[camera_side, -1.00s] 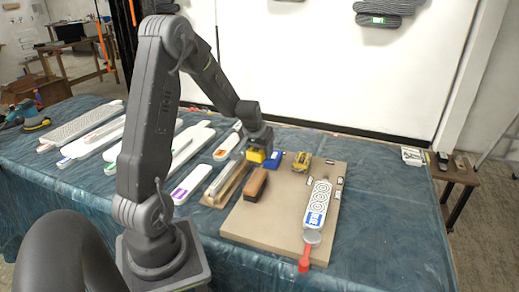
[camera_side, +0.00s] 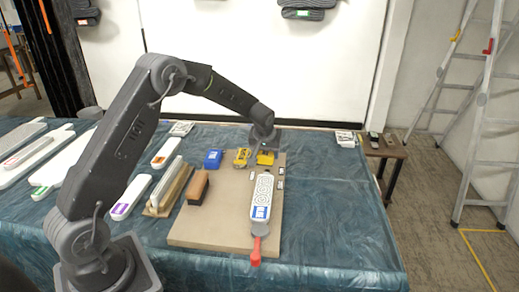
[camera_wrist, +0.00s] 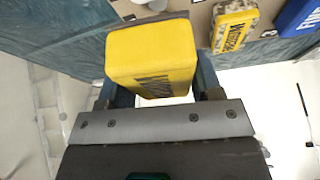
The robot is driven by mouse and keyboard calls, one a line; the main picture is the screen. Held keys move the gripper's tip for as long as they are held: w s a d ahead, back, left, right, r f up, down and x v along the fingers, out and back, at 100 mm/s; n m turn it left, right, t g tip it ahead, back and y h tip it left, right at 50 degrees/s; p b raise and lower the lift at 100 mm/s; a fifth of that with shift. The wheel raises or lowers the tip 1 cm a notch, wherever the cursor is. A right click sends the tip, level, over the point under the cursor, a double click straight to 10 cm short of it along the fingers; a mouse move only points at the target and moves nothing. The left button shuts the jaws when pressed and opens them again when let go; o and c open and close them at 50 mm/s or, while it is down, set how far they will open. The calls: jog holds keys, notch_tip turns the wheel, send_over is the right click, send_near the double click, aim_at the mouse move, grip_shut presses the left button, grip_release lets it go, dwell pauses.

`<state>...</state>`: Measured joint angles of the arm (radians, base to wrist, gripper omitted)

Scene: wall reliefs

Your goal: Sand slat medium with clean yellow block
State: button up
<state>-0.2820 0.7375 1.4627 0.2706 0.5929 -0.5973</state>
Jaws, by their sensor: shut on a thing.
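My gripper (camera_side: 265,150) is shut on a yellow block (camera_side: 265,158), held at the back right of the tan board (camera_side: 212,225). The block fills the middle of the wrist view (camera_wrist: 150,55), with dark lettering, no marks on its yellow faces and a grey-brown layer on its far side. A second yellow block (camera_side: 241,157) with dark marks lies left of it; it also shows in the wrist view (camera_wrist: 235,25). A white slat (camera_side: 263,193) with ring patterns and a blue label lies on the board, in front of my gripper. I cannot read its size.
A red-handled clamp (camera_side: 256,248) is at the slat's near end. A blue block (camera_side: 213,159), a brown-handled brush (camera_side: 198,186) and a pale slat-like piece (camera_side: 167,184) lie to the left. Several more white slats lie further left. Small labels (camera_side: 280,184) line the board's right edge.

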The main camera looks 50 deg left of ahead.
aim_at(265, 180)
jog(key=shift+f, duration=3.1)
jog(key=shift+s+f, duration=0.1)
jog(key=shift+f, duration=0.55)
jog(key=shift+s+d+r, duration=0.25)
jog(key=shift+s+d, duration=0.05)
jog(key=shift+d, duration=0.05)
jog(key=shift+s+d+f, duration=0.2)
jog(key=shift+s+d, duration=4.85)
jog(key=shift+w+a, duration=4.05)
jog(key=shift+a, duration=0.05)
jog(key=shift+w+a+r, duration=0.15)
jog(key=shift+w+a, duration=0.65)
jog(key=shift+w+a+f, duration=0.2)
jog(key=shift+w+a, duration=0.3)
jog(key=shift+r, duration=4.2)
